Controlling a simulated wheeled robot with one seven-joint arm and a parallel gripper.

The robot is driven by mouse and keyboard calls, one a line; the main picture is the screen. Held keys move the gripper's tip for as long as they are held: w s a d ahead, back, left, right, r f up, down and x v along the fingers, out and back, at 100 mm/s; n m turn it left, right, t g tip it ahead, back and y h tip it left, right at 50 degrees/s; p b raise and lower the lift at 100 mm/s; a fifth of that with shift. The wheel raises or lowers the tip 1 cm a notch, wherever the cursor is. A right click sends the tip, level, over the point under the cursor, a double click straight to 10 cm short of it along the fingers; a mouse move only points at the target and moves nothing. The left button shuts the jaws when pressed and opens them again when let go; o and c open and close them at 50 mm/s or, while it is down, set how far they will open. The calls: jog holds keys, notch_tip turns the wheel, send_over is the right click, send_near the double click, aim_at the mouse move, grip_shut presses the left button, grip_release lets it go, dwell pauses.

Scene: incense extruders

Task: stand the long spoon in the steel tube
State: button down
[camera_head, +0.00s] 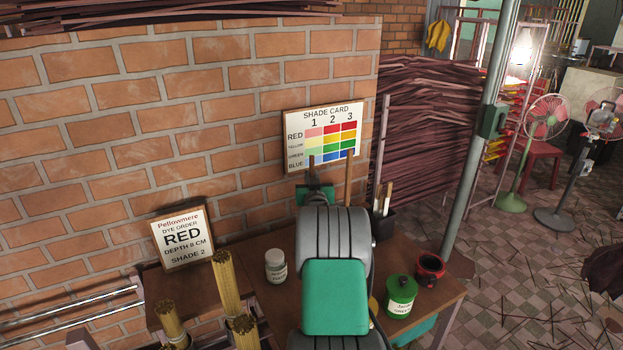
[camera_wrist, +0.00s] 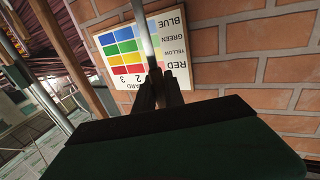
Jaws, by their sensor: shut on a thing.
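In the wrist view my gripper (camera_wrist: 158,84) has its two dark fingers close together. It is shut on a thin grey metal shaft, which I take to be the long spoon (camera_wrist: 146,38). The shaft runs from the fingertips out past the picture's top edge, in front of the shade card. Its bowl is not visible. In the head view my own arm covers most of the gripper and the spoon. I cannot pick out the steel tube in either view; it may be behind my arm.
The shade card (camera_head: 323,138) is on the brick wall; a wooden post (camera_head: 349,180) stands nearby. On the table (camera_head: 440,297) are a white jar (camera_head: 276,266), a green jar (camera_head: 399,298), a red-and-black pot (camera_head: 430,269) and a dark holder (camera_head: 381,224) with sticks. Incense bundles (camera_head: 226,277) stand at left.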

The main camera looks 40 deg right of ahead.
jog(key=shift+f+b, duration=0.4)
jog(key=shift+b, duration=0.1)
jog(key=shift+r, duration=0.1)
jog(key=c, duration=1.4)
grip_release()
